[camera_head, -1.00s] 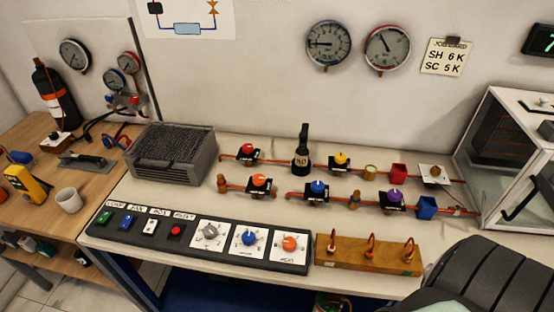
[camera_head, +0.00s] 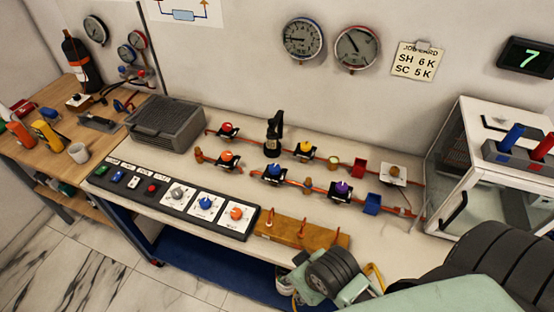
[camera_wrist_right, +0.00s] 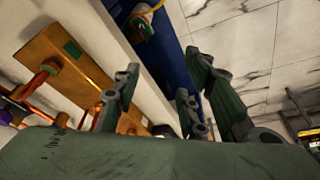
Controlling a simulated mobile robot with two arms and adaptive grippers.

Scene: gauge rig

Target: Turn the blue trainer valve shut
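The blue trainer valve (camera_head: 273,171) sits on the copper pipe run in the middle of the bench, on a small dark base. Its handle is too small to tell its turn. A separate blue knob (camera_head: 205,203) is on the black switch panel. My right gripper (camera_head: 322,278) is at the bench's front edge, in front of the wooden block, below and right of the blue valve and well apart from it. In the right wrist view its fingers (camera_wrist_right: 160,100) stand spread with nothing between them. The blue valve is not clear in that view. My left gripper is not in view.
Red, orange, yellow and purple valves (camera_head: 342,189) crowd the pipes. A black upright fitting (camera_head: 273,135) stands behind the blue valve. A wooden block (camera_head: 290,229) with copper hooks lies in front. A glass-sided cabinet (camera_head: 478,165) stands at right, a grey box (camera_head: 166,126) at left.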

